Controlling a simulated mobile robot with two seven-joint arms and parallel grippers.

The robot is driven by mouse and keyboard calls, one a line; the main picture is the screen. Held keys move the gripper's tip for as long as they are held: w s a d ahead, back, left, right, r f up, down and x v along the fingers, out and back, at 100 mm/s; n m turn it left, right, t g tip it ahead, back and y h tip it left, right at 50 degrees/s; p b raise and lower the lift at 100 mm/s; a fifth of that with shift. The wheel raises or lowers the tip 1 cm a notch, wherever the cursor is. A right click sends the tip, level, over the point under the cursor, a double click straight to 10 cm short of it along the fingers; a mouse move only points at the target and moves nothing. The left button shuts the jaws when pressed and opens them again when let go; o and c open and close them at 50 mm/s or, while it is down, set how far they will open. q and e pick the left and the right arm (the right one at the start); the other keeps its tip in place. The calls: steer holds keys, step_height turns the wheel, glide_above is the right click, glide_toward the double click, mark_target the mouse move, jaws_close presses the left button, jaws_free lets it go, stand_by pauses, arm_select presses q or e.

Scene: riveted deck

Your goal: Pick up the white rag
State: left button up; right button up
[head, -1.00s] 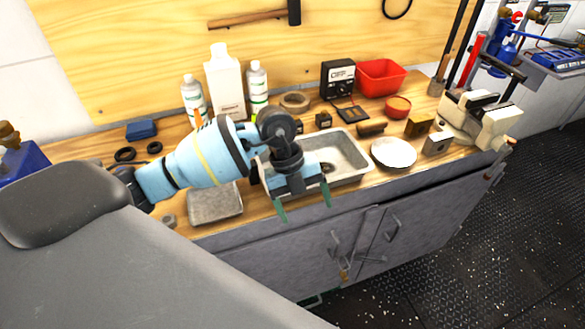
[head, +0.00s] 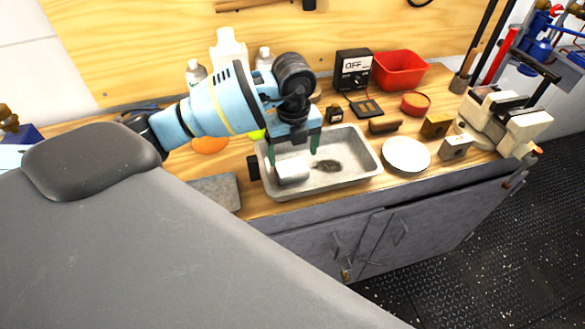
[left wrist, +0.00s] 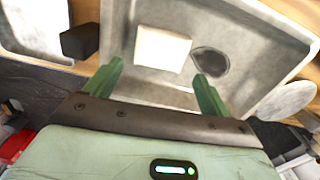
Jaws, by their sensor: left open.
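The white rag (head: 292,170) lies in the left part of a grey metal tray (head: 340,186), looking like a small folded block. My left gripper (head: 294,164) is over the left part of the tray, open, its green fingers pointing down close to the rag. In the left wrist view the rag (left wrist: 162,49) shows beyond and between the fingertips of the left gripper (left wrist: 160,75), with nothing held. I cannot tell how high the fingertips are above it. A dark patch (left wrist: 210,62) on the tray floor lies right of the rag. My right gripper is not in view.
A white plate (head: 406,154) stands right of the tray. A black block (head: 254,167) is close to the tray's left wall, and a flat grey slab (head: 216,190) lies further left. Bottles (head: 229,48), a meter (head: 353,70) and a red bin (head: 400,70) stand behind.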

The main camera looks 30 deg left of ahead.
mark_target(292, 166)
arm_select(q)
steer(key=shift+w+a+f, duration=0.1)
steer(key=shift+a+f, duration=0.05)
steer(key=shift+f, duration=0.9)
steer(key=shift+w+a+f, duration=0.1)
steer(key=shift+f, duration=0.95)
steer(key=shift+w+a+f, duration=0.1)
steer(key=shift+a+f, duration=0.05)
steer(key=shift+f, duration=0.9)
steer(key=c, duration=0.6)
